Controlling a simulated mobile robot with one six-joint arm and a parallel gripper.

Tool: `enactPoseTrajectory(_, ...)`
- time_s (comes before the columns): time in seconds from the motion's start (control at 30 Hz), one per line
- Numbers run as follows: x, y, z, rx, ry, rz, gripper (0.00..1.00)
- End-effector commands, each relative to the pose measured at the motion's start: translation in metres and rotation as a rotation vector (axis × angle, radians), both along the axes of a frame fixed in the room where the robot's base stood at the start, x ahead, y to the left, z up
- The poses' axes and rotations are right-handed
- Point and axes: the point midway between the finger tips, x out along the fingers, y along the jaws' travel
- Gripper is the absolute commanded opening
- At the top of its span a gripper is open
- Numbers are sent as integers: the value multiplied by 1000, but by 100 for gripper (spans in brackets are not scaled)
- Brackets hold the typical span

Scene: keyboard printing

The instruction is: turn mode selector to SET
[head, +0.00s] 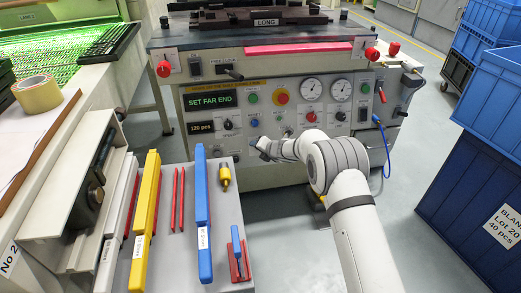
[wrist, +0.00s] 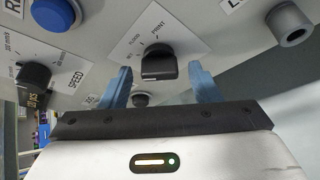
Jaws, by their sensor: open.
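The mode selector (wrist: 158,63) is a black knob on a white plate marked PRINT, in the upper middle of the wrist view. My gripper (wrist: 161,86) is open, with one blue finger to the left and one to the right of the knob. The fingertips reach about level with the knob's lower part, with gaps on both sides, and nothing is held. In the head view my gripper (head: 262,148) is at the lower front of the machine's control panel (head: 222,139), and the arm hides part of that area.
A black SPEED knob (wrist: 34,76) and a blue button (wrist: 56,14) are left of the selector; a grey cylinder (wrist: 290,22) is at right. A bench with tools (head: 228,215) stands left, blue crates (head: 490,150) right.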

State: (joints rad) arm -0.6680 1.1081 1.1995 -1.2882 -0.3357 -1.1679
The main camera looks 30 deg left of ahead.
Motion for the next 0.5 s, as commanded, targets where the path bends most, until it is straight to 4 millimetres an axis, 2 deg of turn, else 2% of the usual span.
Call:
enactPoseTrajectory(0.27,-4,-9,8,1,1,-2,56)
enactPoseTrajectory(0.5,-19,-35,29,0,1,-2,56)
